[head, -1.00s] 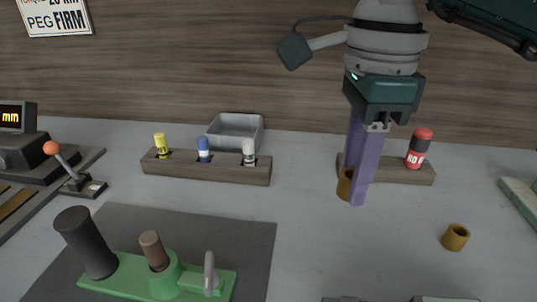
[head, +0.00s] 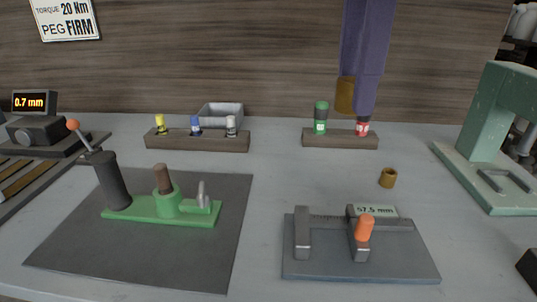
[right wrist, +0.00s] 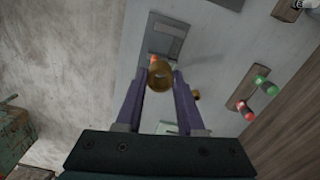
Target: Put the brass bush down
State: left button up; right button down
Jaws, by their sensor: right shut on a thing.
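My right gripper (head: 356,100) hangs down from the top of the head view, its purple fingers shut on a brass bush (head: 345,95). The bush is held in the air, seen against the wood wall above the right wooden rack. In the right wrist view the bush (right wrist: 160,76) sits between the two fingertips, its ring end showing. A second, similar brass bush (head: 388,177) stands on the grey table, apart from the gripper. My left gripper is not in view.
A measuring fixture (head: 360,262) with an orange knob stands front right, a green clamp fixture (head: 150,212) on a dark mat (head: 75,245) at left. Racks (head: 195,144) (head: 340,142) with bottles and a grey bin (head: 220,112) line the back. A green press (head: 490,130) stands right. Mid-table is clear.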

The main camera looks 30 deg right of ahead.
notch_tip(320, 180, down, 3)
jog(key=b, duration=0.1)
send_over(327, 248)
notch_tip(327, 248, down, 12)
jog(key=shift+r+b, duration=0.1)
jog(key=shift+b, duration=0.3)
jog(key=shift+f, duration=2.45)
jog(key=shift+f+b, duration=0.15)
jog(key=shift+b, duration=0.25)
jog(key=c, duration=0.8)
grip_release()
